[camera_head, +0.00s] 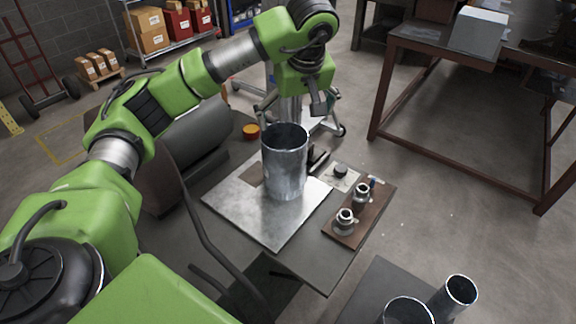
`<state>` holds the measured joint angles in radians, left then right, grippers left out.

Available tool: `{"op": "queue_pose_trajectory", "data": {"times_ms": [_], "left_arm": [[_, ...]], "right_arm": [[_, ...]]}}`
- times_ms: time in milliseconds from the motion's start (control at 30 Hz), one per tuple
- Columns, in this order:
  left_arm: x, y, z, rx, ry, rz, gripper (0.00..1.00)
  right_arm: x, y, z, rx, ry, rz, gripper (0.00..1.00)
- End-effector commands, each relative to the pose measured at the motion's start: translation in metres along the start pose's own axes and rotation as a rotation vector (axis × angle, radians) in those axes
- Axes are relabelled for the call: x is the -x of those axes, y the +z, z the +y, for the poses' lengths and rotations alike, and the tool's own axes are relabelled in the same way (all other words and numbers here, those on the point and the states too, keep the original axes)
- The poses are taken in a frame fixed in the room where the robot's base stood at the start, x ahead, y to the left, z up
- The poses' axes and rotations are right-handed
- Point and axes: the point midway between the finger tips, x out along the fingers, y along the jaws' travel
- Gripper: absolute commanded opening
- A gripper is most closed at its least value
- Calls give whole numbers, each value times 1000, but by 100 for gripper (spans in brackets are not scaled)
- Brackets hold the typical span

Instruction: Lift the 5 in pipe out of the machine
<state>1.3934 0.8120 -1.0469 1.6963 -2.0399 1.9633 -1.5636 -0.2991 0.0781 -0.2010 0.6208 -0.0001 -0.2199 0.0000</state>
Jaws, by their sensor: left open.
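A large grey metal pipe (285,168) stands upright on a flat sheet-metal plate (236,205) on the machine's table (318,250). Its open top faces up, and no size label is readable on it. My left arm reaches over from the left. My left gripper (312,100) hangs near the pipe's top rim, at the upper right of it and apart from it in the picture. It is open and holds nothing that I can see. The fingers are partly hidden by the wrist. My right gripper is not in view.
Two round fittings (352,207) sit on a brown board at the table's right. Two more open pipes (457,296) stand at the bottom right. A brown-framed workbench (420,50) is at upper right, and a shelf with boxes (160,25) at the back left.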

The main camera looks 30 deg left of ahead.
Motion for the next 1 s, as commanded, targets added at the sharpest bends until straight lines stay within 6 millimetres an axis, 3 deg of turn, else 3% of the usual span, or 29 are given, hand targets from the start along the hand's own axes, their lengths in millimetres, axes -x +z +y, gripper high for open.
{"op": "queue_pose_trajectory", "data": {"times_ms": [167,500,767,1000], "left_arm": [[-7,-15,-15,7,-52,36,100],[-67,-18,-18,8,-52,35,100],[-87,-18,-17,6,-50,35,100],[-122,-21,-13,6,-50,33,100]], "right_arm": [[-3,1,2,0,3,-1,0],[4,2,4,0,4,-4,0],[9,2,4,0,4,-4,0],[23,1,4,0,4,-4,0]]}}
